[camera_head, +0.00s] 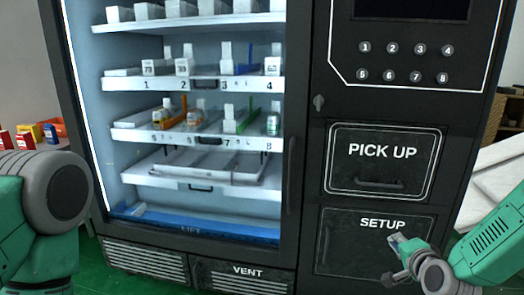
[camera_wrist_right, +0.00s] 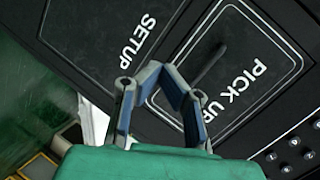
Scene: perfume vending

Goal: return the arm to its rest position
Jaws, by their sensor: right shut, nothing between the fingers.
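My right gripper (camera_head: 397,256) is in front of the lower right of the vending machine (camera_head: 306,140), beside the SETUP panel (camera_head: 350,250) in the head view. In the right wrist view its fingers (camera_wrist_right: 163,72) come together at the tips with nothing between them. Behind them are the PICK UP door (camera_wrist_right: 235,35) and the SETUP panel (camera_wrist_right: 110,40). My left arm shows at the left edge of the head view, but its gripper is out of view.
Shelves (camera_head: 200,84) with small boxes and bottles stand behind the machine's glass. Round numbered buttons (camera_head: 392,48) sit above the PICK UP door (camera_head: 383,160). Small red, yellow and blue boxes (camera_head: 28,135) are at the far left. A pale slanted surface (camera_head: 495,180) is at right.

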